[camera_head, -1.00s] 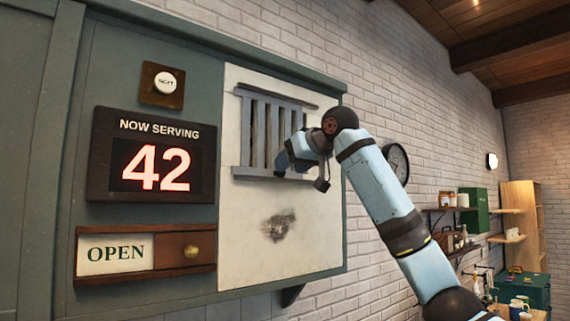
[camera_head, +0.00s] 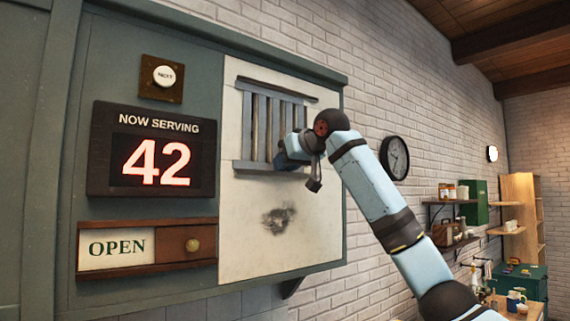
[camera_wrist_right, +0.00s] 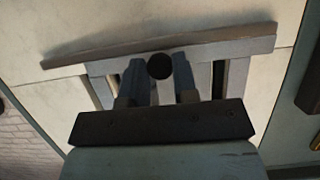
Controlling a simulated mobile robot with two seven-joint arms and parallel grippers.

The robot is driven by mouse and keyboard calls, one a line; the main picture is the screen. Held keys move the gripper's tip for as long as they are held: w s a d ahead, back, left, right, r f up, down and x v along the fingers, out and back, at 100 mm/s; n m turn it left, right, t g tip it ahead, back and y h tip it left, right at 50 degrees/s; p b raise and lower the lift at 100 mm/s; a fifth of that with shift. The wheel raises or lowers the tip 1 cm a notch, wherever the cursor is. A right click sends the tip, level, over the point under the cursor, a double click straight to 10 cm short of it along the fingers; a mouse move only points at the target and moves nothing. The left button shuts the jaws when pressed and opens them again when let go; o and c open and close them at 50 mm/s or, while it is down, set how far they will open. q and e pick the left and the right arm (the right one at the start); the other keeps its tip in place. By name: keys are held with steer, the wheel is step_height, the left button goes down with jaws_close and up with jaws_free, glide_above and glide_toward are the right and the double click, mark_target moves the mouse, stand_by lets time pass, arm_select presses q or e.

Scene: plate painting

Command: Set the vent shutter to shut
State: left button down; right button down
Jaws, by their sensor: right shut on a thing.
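The vent shutter (camera_head: 260,128) is a grey slatted grille between two horizontal rails on a cream panel in the head view. Its slats stand upright with narrow gaps between them. My right gripper (camera_head: 283,157) is at the lower right of the shutter, by its bottom rail. In the right wrist view my two fingers are on either side of a round dark knob (camera_wrist_right: 159,66), and the gripper is shut on it. The fingers and wrist hide part of the slats and rail. My left gripper is not in view.
Left of the cream panel (camera_head: 250,225) are a NEXT button (camera_head: 164,76), a NOW SERVING display (camera_head: 152,160) reading 42 and a sliding OPEN sign (camera_head: 117,248). A wall clock (camera_head: 394,158) and shelves (camera_head: 452,202) stand to the right. A dark smudge (camera_head: 279,220) marks the panel.

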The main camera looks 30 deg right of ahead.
steer(key=shift+d+r, duration=0.1)
steer(key=shift+d, duration=0.95)
steer(key=c, duration=1)
jaws_free()
steer(key=shift+d, duration=0.1)
steer(key=shift+o, duration=0.5)
steer(key=shift+d, duration=0.15)
